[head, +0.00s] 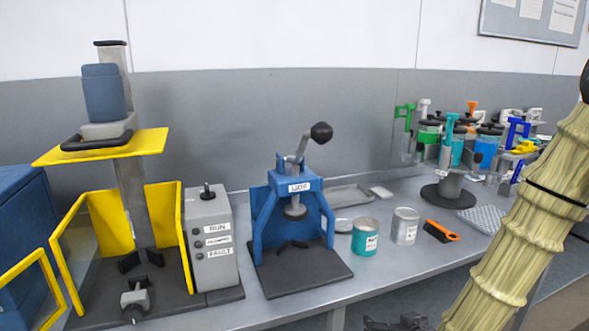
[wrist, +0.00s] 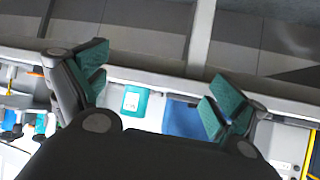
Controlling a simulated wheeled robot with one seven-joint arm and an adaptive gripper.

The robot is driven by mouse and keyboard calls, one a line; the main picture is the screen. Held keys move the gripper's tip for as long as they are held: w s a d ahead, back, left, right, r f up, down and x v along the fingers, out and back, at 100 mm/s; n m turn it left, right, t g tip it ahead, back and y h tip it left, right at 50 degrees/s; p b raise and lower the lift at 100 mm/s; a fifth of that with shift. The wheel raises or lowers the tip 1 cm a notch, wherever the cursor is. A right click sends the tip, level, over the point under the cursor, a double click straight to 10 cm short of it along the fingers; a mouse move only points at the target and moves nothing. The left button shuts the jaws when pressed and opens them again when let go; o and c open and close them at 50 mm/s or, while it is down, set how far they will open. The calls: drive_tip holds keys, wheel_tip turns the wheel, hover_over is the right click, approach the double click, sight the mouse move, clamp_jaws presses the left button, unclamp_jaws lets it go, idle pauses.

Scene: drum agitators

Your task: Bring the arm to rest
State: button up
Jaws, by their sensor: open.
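My arm, in a ribbed tan sleeve, rises along the right side of the head view. My gripper (wrist: 155,90) shows in the wrist view with its two green-padded fingers spread wide. Nothing is between the fingertips, and the gripper is apart from the bench. Below it in that view is the bench edge, with a teal can (wrist: 134,100) and a blue patch of the press beyond the fingers.
A grey bench (head: 385,265) carries a yellow-guarded agitator (head: 130,200), a RUN/FAULT control box (head: 211,240), a blue lever press (head: 292,215), a teal can (head: 365,238), a grey can (head: 404,226), an orange-handled brush (head: 441,232) and a carousel of coloured clamps (head: 448,195). Floor shows before the bench.

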drive_tip(key=s+f+g, duration=0.3)
drive_tip(key=s+f, duration=0.4)
drive_tip(key=f, duration=0.2)
drive_tip(key=s+f+g, duration=0.3)
drive_tip(key=s+f, duration=0.3)
drive_tip(key=f, duration=0.4)
drive_tip(key=s+f+g, duration=0.2)
drive_tip(key=s+f, duration=0.4)
drive_tip(key=s, duration=0.4)
drive_tip(key=s+f+m+g+h, duration=0.1)
drive_tip(key=s+f+g, duration=0.2)
drive_tip(key=s+f, duration=0.3)
drive_tip(key=s, duration=0.4)
drive_tip(key=shift+a, duration=0.3)
drive_tip(key=shift+w, duration=0.1)
drive_tip(key=shift+c, duration=0.4)
